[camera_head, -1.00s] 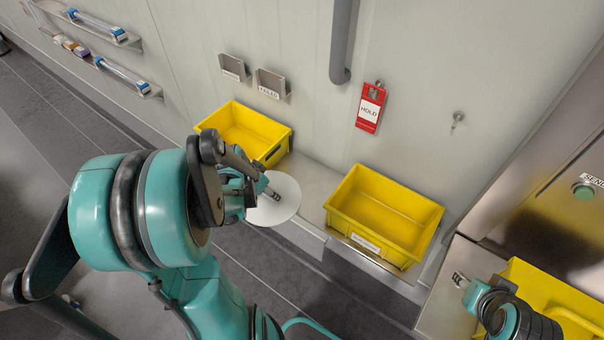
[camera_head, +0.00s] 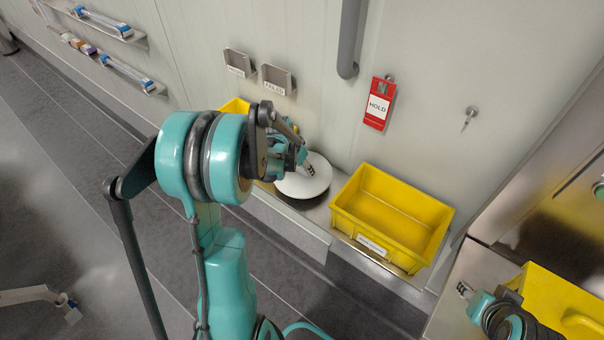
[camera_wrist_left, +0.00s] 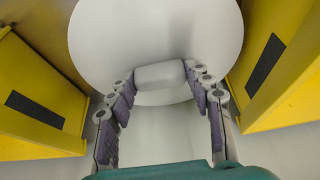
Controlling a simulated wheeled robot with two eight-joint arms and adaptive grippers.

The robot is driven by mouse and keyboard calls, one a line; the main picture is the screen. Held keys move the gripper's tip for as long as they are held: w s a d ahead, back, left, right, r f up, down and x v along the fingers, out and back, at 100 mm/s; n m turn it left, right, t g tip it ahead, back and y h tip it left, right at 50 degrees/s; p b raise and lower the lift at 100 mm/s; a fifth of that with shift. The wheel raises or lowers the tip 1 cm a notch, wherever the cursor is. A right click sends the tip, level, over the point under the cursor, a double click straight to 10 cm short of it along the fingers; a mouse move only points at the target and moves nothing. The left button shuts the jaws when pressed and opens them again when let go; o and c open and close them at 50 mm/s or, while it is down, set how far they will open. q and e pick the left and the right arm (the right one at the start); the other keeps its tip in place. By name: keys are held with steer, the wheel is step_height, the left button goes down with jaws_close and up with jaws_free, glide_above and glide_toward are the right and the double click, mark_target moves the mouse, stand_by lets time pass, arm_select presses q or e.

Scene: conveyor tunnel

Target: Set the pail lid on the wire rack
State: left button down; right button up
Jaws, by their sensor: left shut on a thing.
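The pail lid (camera_head: 305,181) is a white disc, held over the steel ledge between the two yellow bins. Its pale block-shaped knob (camera_wrist_left: 158,75) sits between the fingers in the left wrist view. My left gripper (camera_head: 309,170) is shut on that knob; the fingers (camera_wrist_left: 160,82) flank it on both sides. A dark round patch shows just under the lid's near edge; I cannot tell whether it is shadow or an object. I cannot make out a wire rack. My right gripper (camera_head: 465,290) is small at the lower right, and its jaw opening is unclear.
An empty yellow bin (camera_head: 400,240) stands right of the lid. Another yellow bin (camera_head: 235,106) is mostly hidden behind my left arm. A red HOLD tag (camera_head: 379,103), a grey pipe (camera_head: 351,40) and small wall holders (camera_head: 278,79) are on the wall behind.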

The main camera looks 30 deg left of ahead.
mark_target(300, 170)
arm_select(q)
steer(key=x, duration=0.1)
steer(key=b+x, duration=0.1)
steer(key=x, duration=0.1)
steer(key=shift+s+f, duration=0.15)
steer(key=shift+s, duration=0.2)
steer(key=c, duration=0.7)
jaws_free()
